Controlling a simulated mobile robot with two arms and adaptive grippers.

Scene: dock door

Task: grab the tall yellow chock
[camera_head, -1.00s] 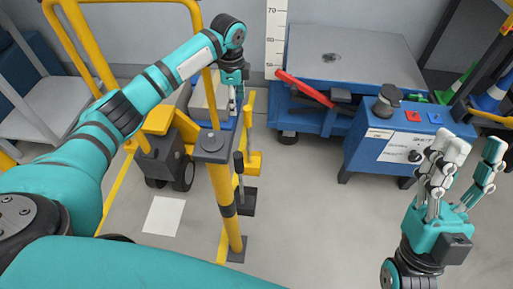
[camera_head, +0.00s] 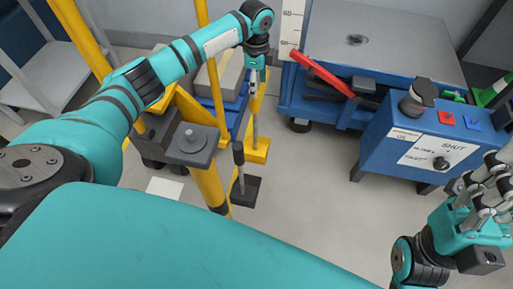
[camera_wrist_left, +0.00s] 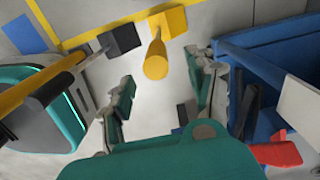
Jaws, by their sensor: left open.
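The tall yellow chock (camera_head: 258,152) stands on the floor, a low base with an upright yellow post. In the left wrist view its post (camera_wrist_left: 156,62) points toward the camera, between and a little beyond the fingertips. My left gripper (camera_head: 254,98) is open above the chock, with its fingers pointing down; the left wrist view (camera_wrist_left: 165,78) shows them spread on both sides of the post. Contact is not visible. My right gripper (camera_head: 487,190) is at the right edge, empty, its fingers apart.
A black chock with a dark handle (camera_head: 245,190) stands close to the yellow one. A yellow bollard (camera_head: 212,185) and yellow rails are on the left. A blue lift table (camera_head: 375,45) with a red bar and a blue control box (camera_head: 425,145) are on the right. Floor between is clear.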

